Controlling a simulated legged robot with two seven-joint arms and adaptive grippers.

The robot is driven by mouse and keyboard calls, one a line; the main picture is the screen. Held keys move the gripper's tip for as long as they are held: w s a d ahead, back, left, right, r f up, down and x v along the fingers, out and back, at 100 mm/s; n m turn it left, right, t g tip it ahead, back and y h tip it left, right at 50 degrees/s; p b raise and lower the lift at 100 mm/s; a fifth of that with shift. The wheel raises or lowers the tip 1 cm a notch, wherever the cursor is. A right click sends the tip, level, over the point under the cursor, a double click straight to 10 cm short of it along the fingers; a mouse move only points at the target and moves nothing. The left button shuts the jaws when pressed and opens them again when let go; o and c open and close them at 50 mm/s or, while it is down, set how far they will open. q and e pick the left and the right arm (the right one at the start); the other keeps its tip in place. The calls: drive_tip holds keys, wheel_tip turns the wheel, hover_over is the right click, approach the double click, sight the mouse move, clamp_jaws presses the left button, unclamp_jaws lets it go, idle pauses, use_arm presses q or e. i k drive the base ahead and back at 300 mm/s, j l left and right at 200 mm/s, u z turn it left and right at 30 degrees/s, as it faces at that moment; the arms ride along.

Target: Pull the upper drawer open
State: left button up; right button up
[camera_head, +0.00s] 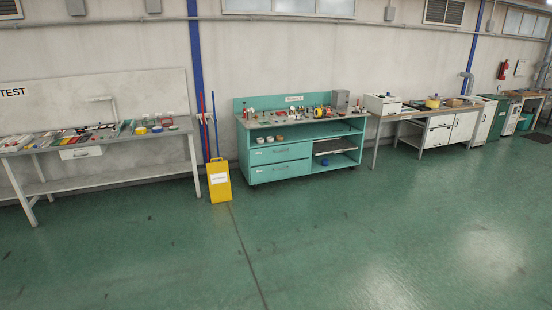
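A teal workbench (302,171) stands against the wall near the middle of the head view, some way off across the floor. Its left half has two drawers, one above the other. The upper drawer (281,153) looks shut, flush with the cabinet front, with a handle along its face. The lower drawer (281,171) also looks shut. Neither of my grippers shows in this view, so their state cannot be seen.
Open green floor (330,240) lies before the workbench. A yellow bin-like object (219,186) with a white label stands left of it, beside red and blue poles. A grey table (100,185) is at left; a wooden-topped bench (385,123) adjoins on the right.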

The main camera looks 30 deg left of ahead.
sight(258, 156)
drive_tip(key=i+j+u, duration=0.35)
drive_tip(key=i+u, duration=0.15)
drive_tip(key=i, duration=0.25)
drive_tip(key=i+j+u, duration=0.1)
drive_tip(key=i+u, duration=0.35)
drive_tip(key=i, duration=1.75)
